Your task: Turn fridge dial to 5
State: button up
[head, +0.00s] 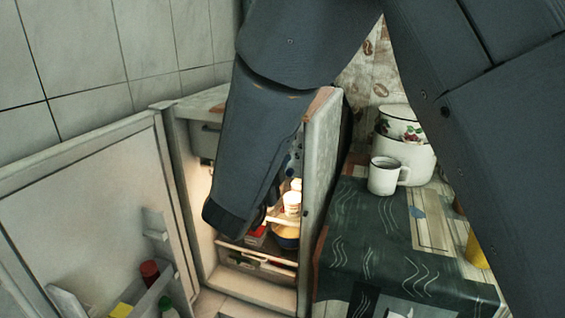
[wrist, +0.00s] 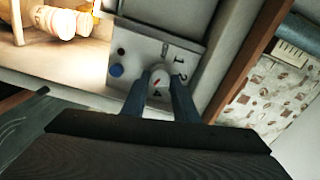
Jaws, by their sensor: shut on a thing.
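The open fridge (head: 190,165) stands left of the table in the head view, its lit inside showing. The wrist view shows a light control panel (wrist: 140,45) with a pale round dial (wrist: 160,78). My gripper (wrist: 161,88) has its two dark fingers on either side of the dial and is shut on it. A blue round knob (wrist: 116,70) is beside the dial. In the head view my arm hides the fingers.
The fridge door (head: 90,215) is swung open to the left, with bottles in its shelf. Food (head: 288,232) stands on the fridge shelves. On the table are a white mug (head: 384,176) and flowered enamel pots (head: 402,150). The cloth's front part is mostly clear.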

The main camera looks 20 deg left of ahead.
jog(key=shift+m+b, duration=0.85)
jog(key=shift+m, duration=0.05)
jog(key=o, duration=1)
jog(key=s, duration=0.5)
jog(key=s+b, duration=0.1)
jog(key=s, duration=0.1)
jog(key=shift+s+a, duration=0.3)
jog(key=shift+s, duration=0.05)
